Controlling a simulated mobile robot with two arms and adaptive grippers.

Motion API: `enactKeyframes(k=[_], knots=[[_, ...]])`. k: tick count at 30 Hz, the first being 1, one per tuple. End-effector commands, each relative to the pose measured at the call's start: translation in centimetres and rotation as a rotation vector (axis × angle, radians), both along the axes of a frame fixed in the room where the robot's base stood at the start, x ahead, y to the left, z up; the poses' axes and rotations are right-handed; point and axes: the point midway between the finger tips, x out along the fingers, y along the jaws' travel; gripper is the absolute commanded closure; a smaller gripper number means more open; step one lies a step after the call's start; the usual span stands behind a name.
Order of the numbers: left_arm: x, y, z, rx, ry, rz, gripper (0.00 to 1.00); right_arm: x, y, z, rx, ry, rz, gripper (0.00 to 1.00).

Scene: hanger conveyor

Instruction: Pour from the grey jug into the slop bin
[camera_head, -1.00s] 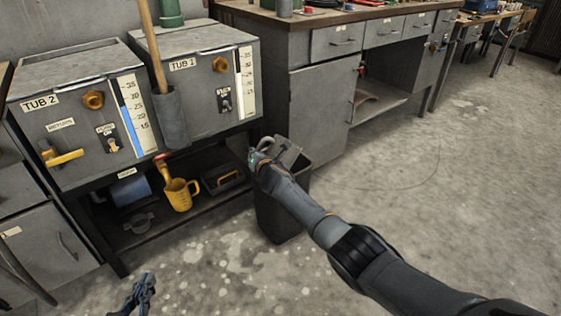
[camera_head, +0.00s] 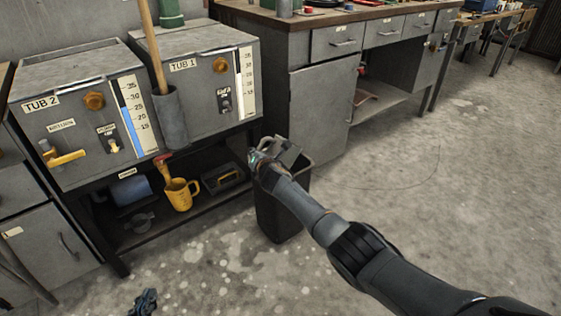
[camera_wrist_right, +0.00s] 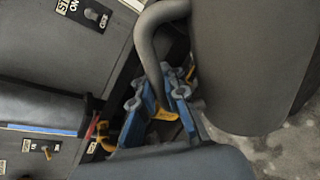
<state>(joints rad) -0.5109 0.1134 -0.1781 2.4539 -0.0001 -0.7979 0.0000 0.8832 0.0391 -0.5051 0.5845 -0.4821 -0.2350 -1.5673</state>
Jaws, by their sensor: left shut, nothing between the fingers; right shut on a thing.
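The grey jug (camera_head: 284,150) is over the slop bin, tilted, in the head view. My right gripper (camera_head: 258,160) is shut on its handle. In the right wrist view the jug's grey body (camera_wrist_right: 255,60) fills the upper right, and its curved handle (camera_wrist_right: 147,40) runs between the blue fingers of the right gripper (camera_wrist_right: 160,108). The slop bin (camera_head: 283,215) is a dark open container on the floor, partly hidden by my right arm and the jug. No liquid stream can be made out. My left gripper (camera_head: 144,301) is shut and empty, low at the bottom edge.
Tub 2 (camera_head: 75,118) and tub 1 (camera_head: 195,85) stand on a bench left of the bin. A yellow jug (camera_head: 180,195) sits on the shelf below. A grey cabinet (camera_head: 318,110) stands behind the bin. The floor to the right is clear.

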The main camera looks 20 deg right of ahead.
Motion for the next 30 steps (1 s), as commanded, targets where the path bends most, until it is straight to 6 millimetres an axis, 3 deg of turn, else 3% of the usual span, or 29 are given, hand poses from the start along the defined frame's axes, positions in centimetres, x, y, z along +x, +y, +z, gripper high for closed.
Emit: enactKeyframes(k=[30], knots=[[-1.2,0.8,-1.7,0.029,0.111,0.010,1.00,0.2,0.1,0.6,0.008,0.002,0.002,1.00]])
